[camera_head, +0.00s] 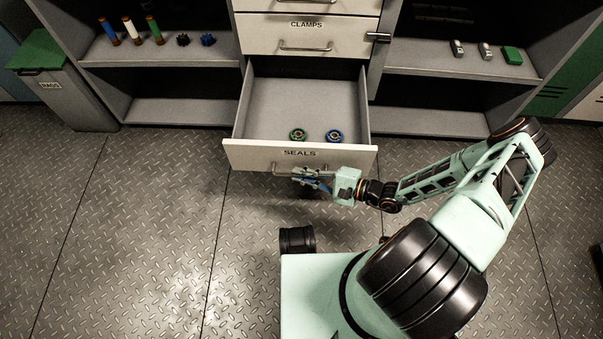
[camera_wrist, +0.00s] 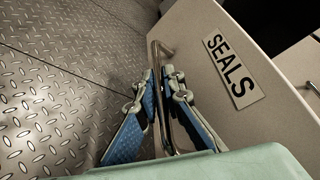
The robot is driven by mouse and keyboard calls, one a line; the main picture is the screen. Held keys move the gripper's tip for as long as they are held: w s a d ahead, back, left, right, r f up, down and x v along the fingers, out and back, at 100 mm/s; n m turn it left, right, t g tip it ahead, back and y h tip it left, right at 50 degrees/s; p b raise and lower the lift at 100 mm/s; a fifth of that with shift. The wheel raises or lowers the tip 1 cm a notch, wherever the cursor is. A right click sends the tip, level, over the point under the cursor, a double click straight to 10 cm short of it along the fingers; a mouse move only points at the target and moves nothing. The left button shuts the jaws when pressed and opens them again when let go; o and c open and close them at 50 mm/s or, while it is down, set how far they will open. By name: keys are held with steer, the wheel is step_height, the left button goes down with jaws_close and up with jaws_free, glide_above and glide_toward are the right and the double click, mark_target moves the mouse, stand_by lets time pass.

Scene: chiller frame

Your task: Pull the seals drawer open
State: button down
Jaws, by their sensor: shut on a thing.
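The seals drawer (camera_head: 245,158) stands well out from the cabinet in the head view, its inside open to view. My gripper (camera_head: 306,179) is at the drawer's front, shut on the bar handle (camera_wrist: 160,105). In the wrist view the blue-padded fingers (camera_wrist: 160,92) lie on either side of the bar. Part of the handle is hidden behind the fingers and my wrist.
The clamps drawer (camera_head: 270,36) above is shut. Side shelves hold several coloured tubes (camera_head: 132,32) at left and small parts (camera_head: 485,50) at right. A rags bin (camera_head: 62,90) stands at left. The metal floor (camera_head: 130,220) is clear at left.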

steer(key=c, duration=2)
jaws_free()
steer(key=shift+c, duration=0.2)
steer(key=v, duration=1.2)
steer(key=shift+s, duration=0.1)
